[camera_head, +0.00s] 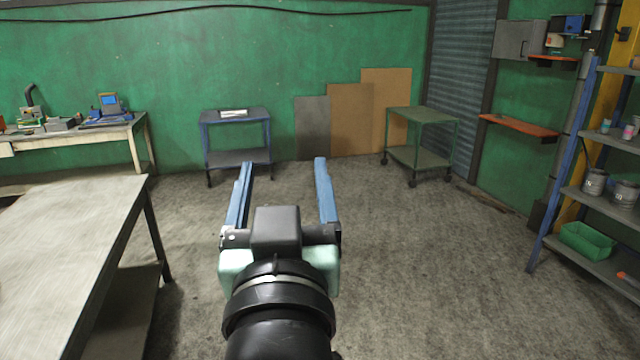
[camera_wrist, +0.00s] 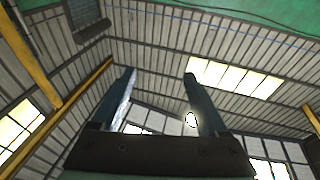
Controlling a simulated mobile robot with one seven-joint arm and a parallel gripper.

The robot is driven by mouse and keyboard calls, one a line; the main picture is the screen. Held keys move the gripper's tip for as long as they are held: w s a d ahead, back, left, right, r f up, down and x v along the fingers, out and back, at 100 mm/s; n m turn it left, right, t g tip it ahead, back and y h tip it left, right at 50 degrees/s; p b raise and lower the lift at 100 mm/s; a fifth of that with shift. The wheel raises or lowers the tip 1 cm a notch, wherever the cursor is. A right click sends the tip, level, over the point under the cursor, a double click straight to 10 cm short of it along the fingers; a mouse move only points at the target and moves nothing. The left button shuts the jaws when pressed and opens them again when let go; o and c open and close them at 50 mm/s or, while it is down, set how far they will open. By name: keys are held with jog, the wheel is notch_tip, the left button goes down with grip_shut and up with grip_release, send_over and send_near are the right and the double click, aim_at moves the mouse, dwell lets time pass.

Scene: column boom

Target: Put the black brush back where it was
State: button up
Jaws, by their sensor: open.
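My gripper (camera_head: 281,183) is open and empty, its two blue fingers spread apart over the grey floor in the head view. In the wrist view my gripper (camera_wrist: 158,80) points up toward the ceiling, with nothing between the fingers. I cannot make out a black brush in either view. A small light-coloured item (camera_head: 233,113) lies on the blue cart (camera_head: 237,121) at the back wall; it is too small to identify.
A bare-topped table (camera_head: 60,240) stands at the left. A workbench (camera_head: 136,128) with tools is at the back left. A green cart (camera_head: 421,115) stands at the back, and a shelf rack (camera_head: 600,205) with cans and a green bin (camera_head: 587,241) at the right. The middle floor is clear.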

jog(key=s+d+r+t, duration=0.1)
jog(key=s+r+t, duration=0.2)
jog(key=s+r, duration=0.2)
jog(key=s+d+r+m+t+h, duration=0.1)
jog(key=s+r, duration=0.4)
jog(key=r, duration=0.6)
jog(key=d+t, duration=0.1)
jog(key=t, duration=0.1)
jog(key=shift+d+r+t, duration=0.2)
jog(key=shift+d+t, duration=0.1)
jog(key=shift+t, duration=0.1)
jog(key=shift+s+f, duration=0.1)
